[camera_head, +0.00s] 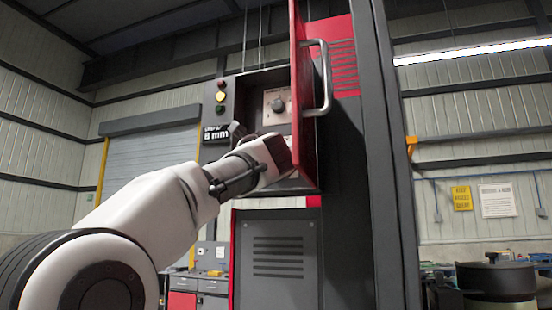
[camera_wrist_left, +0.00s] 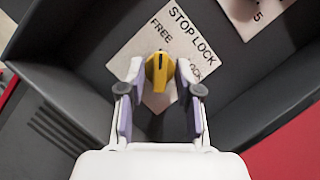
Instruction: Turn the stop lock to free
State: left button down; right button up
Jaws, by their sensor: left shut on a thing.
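The stop lock is a yellow knob (camera_wrist_left: 160,73) with a black line, on a white plate (camera_wrist_left: 143,50) lettered STOP LOCK. FREE is printed to the left of the knob and LOCK, partly covered, to the right. In the wrist view the black line runs nearly straight up and down the picture. My left gripper (camera_wrist_left: 160,80) has a fingertip on each side of the knob and is shut on it. In the head view my left gripper (camera_head: 277,158) reaches into the grey control box, and its fingers and the stop lock are hidden there. My right gripper is not in view.
The open red door (camera_head: 302,100) with its metal handle (camera_head: 324,75) stands close to the right of my left gripper. A dial (camera_head: 278,104) is above it, and several coloured lamps (camera_head: 220,96) are at the left. Dark box walls (camera_wrist_left: 75,62) surround the stop lock plate.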

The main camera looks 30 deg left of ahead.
pick_arm(q)
jog(key=c, duration=1.2)
grip_release()
jog(key=shift+s+r, duration=0.15)
jog(key=shift+r, duration=0.1)
jog(key=shift+o, duration=0.2)
jog(key=shift+f, duration=0.15)
jog(key=shift+w+f, duration=0.1)
jog(key=shift+w, duration=0.1)
